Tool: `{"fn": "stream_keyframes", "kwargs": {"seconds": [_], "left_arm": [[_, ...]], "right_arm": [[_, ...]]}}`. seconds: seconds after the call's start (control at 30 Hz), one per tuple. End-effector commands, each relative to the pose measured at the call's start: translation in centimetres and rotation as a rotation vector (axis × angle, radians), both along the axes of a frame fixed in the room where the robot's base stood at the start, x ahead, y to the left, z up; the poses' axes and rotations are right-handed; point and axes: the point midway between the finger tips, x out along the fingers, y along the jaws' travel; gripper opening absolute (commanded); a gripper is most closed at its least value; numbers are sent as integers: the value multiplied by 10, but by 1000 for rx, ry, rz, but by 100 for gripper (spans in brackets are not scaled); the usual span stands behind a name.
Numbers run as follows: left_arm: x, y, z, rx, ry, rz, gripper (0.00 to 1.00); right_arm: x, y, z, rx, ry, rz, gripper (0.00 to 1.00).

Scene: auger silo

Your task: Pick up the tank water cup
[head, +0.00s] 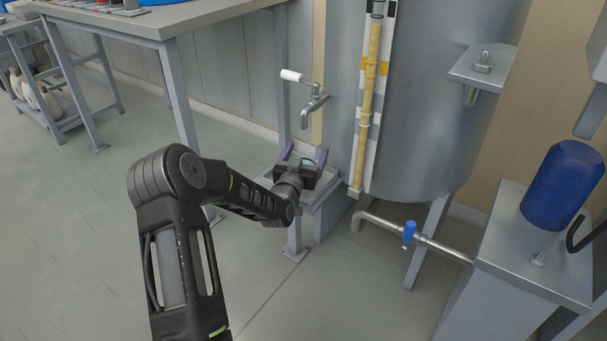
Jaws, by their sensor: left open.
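My left gripper (305,155) is open, with its two purple-tipped fingers apart. It is over a small grey stand (326,184) below the tank's tap (314,104). A small dark patch with a teal edge shows between the fingers. I cannot tell whether it is the tank water cup, and no cup shows clearly; the gripper and wrist cover much of the stand top. The tap has a white handle and sticks out from the large grey tank (440,110). My right gripper is not in view.
A yellow level tube (368,90) runs down the tank front. A pipe with a blue valve (409,232) passes low on the right. A blue container (563,185) stands on a grey cabinet at right. A metal table (160,18) is at upper left; the floor at left is open.

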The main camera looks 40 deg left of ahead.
Motion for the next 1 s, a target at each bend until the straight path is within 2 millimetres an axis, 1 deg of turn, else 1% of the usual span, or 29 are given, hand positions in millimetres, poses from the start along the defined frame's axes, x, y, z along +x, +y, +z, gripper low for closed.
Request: {"fn": "stream_keyframes", "kwargs": {"seconds": [0.07,0.6,0.67,1.0], "left_arm": [[2,1,0,0,0,0,84],[2,1,1,0,0,0,84],[2,1,1,0,0,0,80],[2,1,1,0,0,0,52]], "right_arm": [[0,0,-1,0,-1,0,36],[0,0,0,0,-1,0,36],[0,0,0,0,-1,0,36],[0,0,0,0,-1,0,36]]}}
